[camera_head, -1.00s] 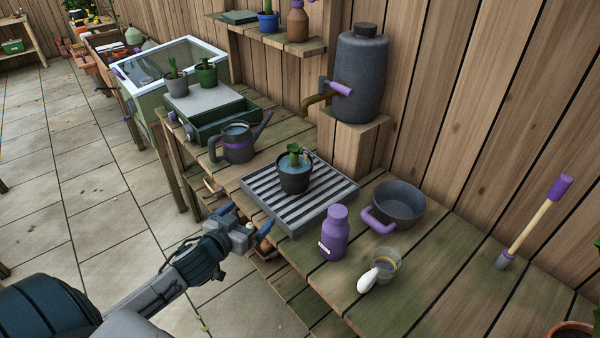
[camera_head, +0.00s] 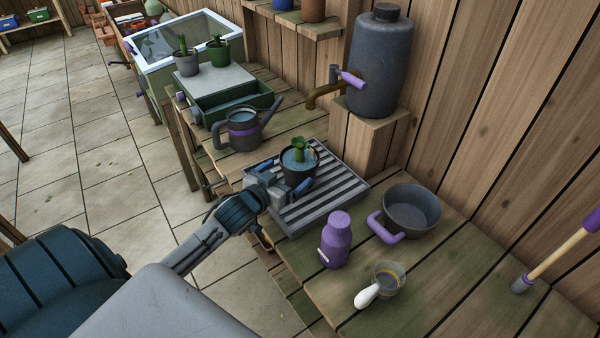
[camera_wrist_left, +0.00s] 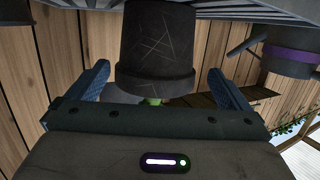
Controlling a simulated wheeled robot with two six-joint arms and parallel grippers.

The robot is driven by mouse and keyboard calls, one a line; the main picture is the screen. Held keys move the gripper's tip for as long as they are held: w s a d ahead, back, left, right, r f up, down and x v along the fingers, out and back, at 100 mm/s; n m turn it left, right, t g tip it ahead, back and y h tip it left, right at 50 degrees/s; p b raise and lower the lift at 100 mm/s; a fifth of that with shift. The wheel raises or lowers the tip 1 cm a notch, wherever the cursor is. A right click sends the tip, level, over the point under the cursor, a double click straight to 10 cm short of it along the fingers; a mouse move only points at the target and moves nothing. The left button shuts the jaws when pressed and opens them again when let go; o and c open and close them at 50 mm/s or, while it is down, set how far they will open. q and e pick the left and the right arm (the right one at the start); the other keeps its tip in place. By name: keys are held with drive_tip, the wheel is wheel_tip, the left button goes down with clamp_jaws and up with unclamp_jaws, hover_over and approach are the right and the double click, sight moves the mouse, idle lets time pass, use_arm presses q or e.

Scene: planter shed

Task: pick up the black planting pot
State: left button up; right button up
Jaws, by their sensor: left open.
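The black planting pot (camera_head: 297,176) stands upright on the striped grey slatted tray (camera_head: 340,196), with a green plant growing from a bluish surface inside it. My left gripper (camera_head: 284,175) is open at the pot's near side, with one blue finger at its left and the other at its lower right. In the left wrist view the pot (camera_wrist_left: 156,45) appears upside down between the two open fingers (camera_wrist_left: 158,88), with a visible gap on each side. Its plant is mostly hidden behind the gripper body there. My right gripper is not in view.
A grey watering can (camera_head: 243,130) stands behind the tray at left. A purple bottle (camera_head: 336,240), a dark pan (camera_head: 412,210) and a cup with a white handle (camera_head: 388,280) stand at right. A dark water barrel (camera_head: 382,65) with a tap stands behind.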

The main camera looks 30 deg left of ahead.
sight(297, 167)
use_arm(q)
drive_tip(key=w, duration=0.2)
drive_tip(key=w+f+p, duration=0.1)
drive_tip(key=w, duration=0.1)
drive_tip(key=shift+w+d, duration=0.1)
drive_tip(key=shift+d, duration=0.15)
drive_tip(key=shift+w+f, duration=0.25)
drive_tip(key=shift+w, duration=0.05)
drive_tip(key=shift+c, duration=0.4)
drive_tip(key=shift+s, duration=0.1)
drive_tip(key=c, duration=1.1)
drive_tip(key=shift+r, duration=0.15)
drive_tip(key=shift+c, duration=1.1)
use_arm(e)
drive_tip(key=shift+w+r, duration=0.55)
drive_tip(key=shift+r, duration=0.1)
